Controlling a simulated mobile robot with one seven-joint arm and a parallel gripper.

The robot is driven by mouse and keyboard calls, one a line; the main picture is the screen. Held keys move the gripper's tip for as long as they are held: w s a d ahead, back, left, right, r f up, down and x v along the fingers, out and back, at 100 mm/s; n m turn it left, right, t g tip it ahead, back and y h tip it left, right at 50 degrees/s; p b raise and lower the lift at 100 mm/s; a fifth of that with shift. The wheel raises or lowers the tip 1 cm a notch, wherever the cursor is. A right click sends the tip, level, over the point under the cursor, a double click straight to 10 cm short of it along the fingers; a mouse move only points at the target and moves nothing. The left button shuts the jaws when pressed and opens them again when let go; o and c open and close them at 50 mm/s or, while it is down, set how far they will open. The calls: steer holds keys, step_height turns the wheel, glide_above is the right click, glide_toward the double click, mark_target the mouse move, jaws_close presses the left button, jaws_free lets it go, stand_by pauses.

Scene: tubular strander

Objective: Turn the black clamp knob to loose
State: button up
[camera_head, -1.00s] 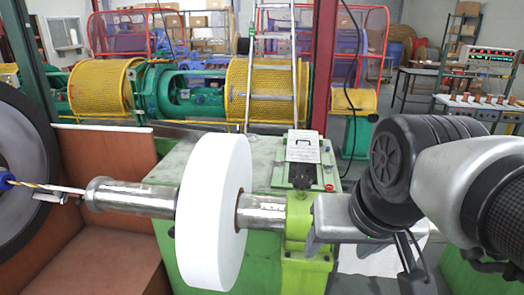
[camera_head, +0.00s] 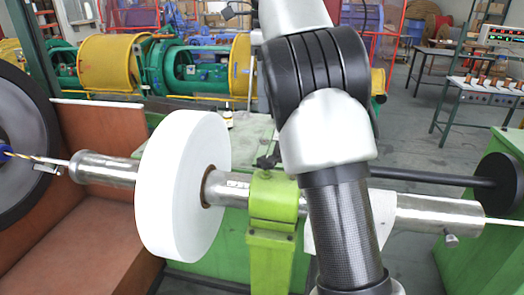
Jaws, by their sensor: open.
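The metal shaft (camera_head: 105,168) runs through a large white roll (camera_head: 176,190) and over the green block. It comes out right of my arm as a wide metal sleeve (camera_head: 440,213) with a small metal screw below. My arm stands upright across the middle and hides what is behind it. My gripper is not in view.
A black bar with a thick round black end (camera_head: 503,180) lies behind the sleeve at the right. A small bottle (camera_head: 228,118) stands behind the white roll. Open grey floor shows at the right.

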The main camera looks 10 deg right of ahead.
mark_target(266, 159)
step_height(266, 159, down, 17)
steer(key=b, duration=0.4)
steer(key=shift+f, duration=0.15)
steer(key=c, duration=1.1)
steer(key=shift+o, duration=0.2)
